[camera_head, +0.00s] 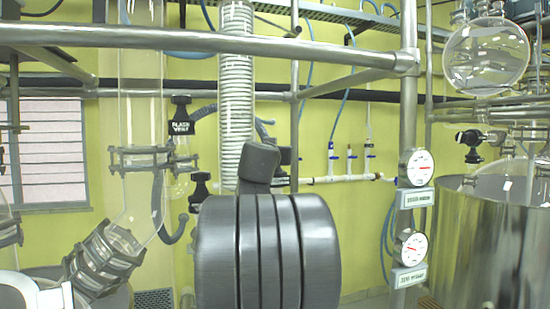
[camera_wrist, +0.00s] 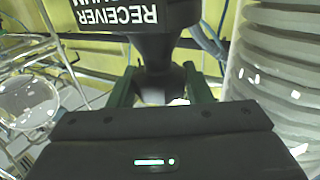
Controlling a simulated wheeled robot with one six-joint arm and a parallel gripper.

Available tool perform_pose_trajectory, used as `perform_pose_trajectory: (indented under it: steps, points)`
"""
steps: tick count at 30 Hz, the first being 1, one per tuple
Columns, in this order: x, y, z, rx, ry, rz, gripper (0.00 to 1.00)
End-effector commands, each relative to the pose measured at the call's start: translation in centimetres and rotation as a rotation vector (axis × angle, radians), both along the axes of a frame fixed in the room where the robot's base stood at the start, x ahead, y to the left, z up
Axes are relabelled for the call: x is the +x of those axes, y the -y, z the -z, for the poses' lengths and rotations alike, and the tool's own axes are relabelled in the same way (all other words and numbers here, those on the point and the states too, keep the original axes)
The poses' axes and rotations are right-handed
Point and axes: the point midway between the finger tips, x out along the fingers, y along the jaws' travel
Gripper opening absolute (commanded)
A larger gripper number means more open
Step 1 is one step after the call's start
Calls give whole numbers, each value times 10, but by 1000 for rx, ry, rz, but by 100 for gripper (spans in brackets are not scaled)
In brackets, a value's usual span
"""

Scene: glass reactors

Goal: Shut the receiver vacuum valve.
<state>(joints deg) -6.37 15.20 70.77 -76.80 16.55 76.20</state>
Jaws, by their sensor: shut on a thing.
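The receiver vacuum valve (camera_wrist: 165,42) shows at the top of the wrist view as a black knob. Its white lettering is upside down and reads RECEIVER, with a second line partly cut off. My gripper (camera_wrist: 160,84) has its two green fingers on either side of the knob's narrow black lower part and is shut on it. In the head view my own grey arm hides the gripper and most of the area around this valve. I cannot tell the valve's turn position from these frames.
A black flask vent valve (camera_head: 181,128) sits left of the white coiled condenser (camera_head: 236,75), which also stands close on the right in the wrist view (camera_wrist: 285,60). Metal rails (camera_head: 200,40) cross above. Two gauges (camera_head: 416,168) and a steel vessel (camera_head: 485,250) stand right.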

Motion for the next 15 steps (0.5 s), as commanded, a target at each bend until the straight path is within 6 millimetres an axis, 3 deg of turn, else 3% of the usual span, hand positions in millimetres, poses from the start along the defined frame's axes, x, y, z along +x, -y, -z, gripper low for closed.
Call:
perform_pose_trajectory:
  steps: [13,14,15]
  points:
    - [0,0,0,1,-1,9,22]
    - [0,0,0,1,-1,9,47]
    - [0,0,0,1,-1,9,55]
